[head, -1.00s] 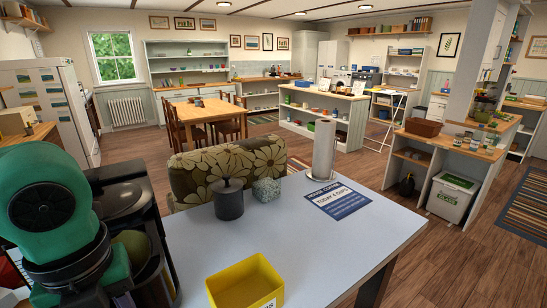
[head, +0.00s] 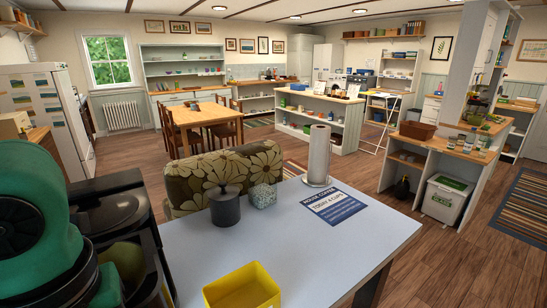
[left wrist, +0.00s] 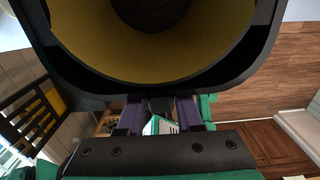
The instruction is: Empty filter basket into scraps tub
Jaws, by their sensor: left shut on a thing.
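In the left wrist view my left gripper (left wrist: 160,117) is shut on the filter basket (left wrist: 262,55), a wide black-rimmed cup close to the camera. Its inside is yellowish with a dark round patch at the top edge; I cannot tell what the patch is. An open yellow tub (head: 242,287), likely the scraps tub, stands at the table's near edge, cut off by the frame. My right gripper is not in view.
A black coffee maker (head: 112,212) stands left of the table, partly behind my arm. On the pale tabletop (head: 290,235) are a dark lidded canister (head: 225,208), a speckled pot (head: 263,196), a paper towel roll (head: 318,157) and a blue sign (head: 336,206). The tabletop's right side is clear.

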